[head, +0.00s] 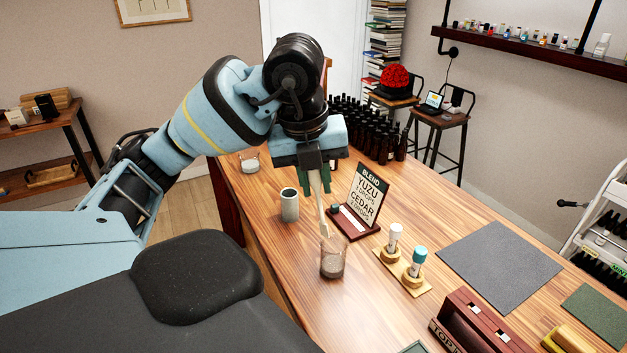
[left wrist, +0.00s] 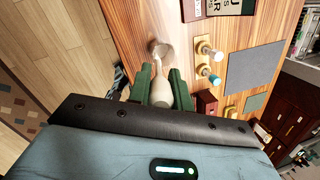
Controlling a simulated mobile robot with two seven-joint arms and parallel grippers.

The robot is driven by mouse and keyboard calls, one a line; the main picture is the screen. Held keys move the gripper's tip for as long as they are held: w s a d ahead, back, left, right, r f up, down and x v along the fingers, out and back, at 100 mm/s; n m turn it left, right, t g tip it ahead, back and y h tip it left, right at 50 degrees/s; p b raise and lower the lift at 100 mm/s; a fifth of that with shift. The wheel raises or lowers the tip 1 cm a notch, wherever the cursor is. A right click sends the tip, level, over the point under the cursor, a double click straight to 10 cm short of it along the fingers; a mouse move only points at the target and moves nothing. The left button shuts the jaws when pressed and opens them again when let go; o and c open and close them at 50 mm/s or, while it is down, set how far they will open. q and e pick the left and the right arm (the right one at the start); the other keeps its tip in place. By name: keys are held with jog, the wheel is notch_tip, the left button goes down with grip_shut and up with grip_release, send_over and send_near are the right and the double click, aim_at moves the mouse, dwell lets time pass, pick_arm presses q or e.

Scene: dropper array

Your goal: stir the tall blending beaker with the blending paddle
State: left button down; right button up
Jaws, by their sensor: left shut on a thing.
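The tall blending beaker (head: 333,265) is clear glass with greyish contents low down, and stands upright on the wooden table. My left gripper (head: 316,183) is shut on the pale blending paddle (head: 321,212), above and a little behind the beaker. The paddle slants down, its lower end at the beaker's rim; I cannot tell how far it is inside. In the left wrist view the paddle (left wrist: 161,92) sits between the green fingers (left wrist: 160,88) and points at the beaker (left wrist: 157,46). My right gripper is not in view.
A blend sign (head: 368,195) on a stand is right of the paddle. A grey-green cup (head: 289,206) stands to the left. Two droppers in wooden holders (head: 413,275) are close right of the beaker. A grey mat (head: 500,262) lies bare further right. Dark bottles (head: 372,128) crowd the back.

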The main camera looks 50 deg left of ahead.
pick_arm(q)
jog(key=shift+r+p, duration=0.65)
jog(key=shift+r, duration=1.3)
jog(key=shift+s, duration=0.15)
